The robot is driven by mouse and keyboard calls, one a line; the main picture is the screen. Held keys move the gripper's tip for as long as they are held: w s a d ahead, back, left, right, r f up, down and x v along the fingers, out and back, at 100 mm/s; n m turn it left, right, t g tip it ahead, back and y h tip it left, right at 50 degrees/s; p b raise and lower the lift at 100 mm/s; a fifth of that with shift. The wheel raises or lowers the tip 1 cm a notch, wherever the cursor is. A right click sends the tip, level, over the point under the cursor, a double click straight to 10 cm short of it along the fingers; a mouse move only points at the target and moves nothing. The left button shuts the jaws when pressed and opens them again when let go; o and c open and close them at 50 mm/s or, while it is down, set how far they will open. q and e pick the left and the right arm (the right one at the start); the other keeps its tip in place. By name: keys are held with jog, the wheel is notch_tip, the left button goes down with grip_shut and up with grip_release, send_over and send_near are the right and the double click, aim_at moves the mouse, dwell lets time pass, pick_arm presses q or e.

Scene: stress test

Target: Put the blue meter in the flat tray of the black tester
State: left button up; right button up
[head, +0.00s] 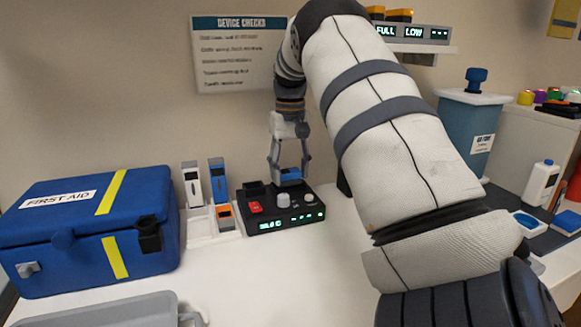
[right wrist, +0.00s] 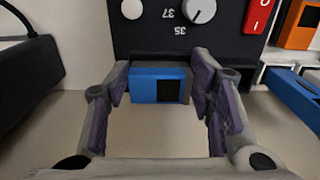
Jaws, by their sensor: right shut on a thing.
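The black tester (head: 292,219) stands on the white table, with a red switch, pale knobs and a lit green display. My right gripper (head: 289,168) points down over its back right part and is shut on the blue meter (head: 290,175). In the right wrist view the blue meter (right wrist: 146,88), with a dark screen, sits between the two fingers (right wrist: 160,82). It is at the edge of the tester (right wrist: 150,40), seen from the wall side. I cannot tell whether the meter touches the tester. The flat tray is not clearly seen. My left gripper is not in view.
Left of the tester, a white rack (head: 200,228) holds a blue-and-white device (head: 218,180), a dark-and-white device (head: 192,184) and an orange device (head: 225,217). A blue first aid case (head: 70,240) stands further left. A teal bin (head: 455,125) is right, beyond my arm.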

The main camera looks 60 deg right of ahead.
jog(key=shift+f, duration=0.5)
jog(key=o, duration=1.2)
jog(key=shift+o, duration=0.2)
notch_tip(320, 180, up, 12)
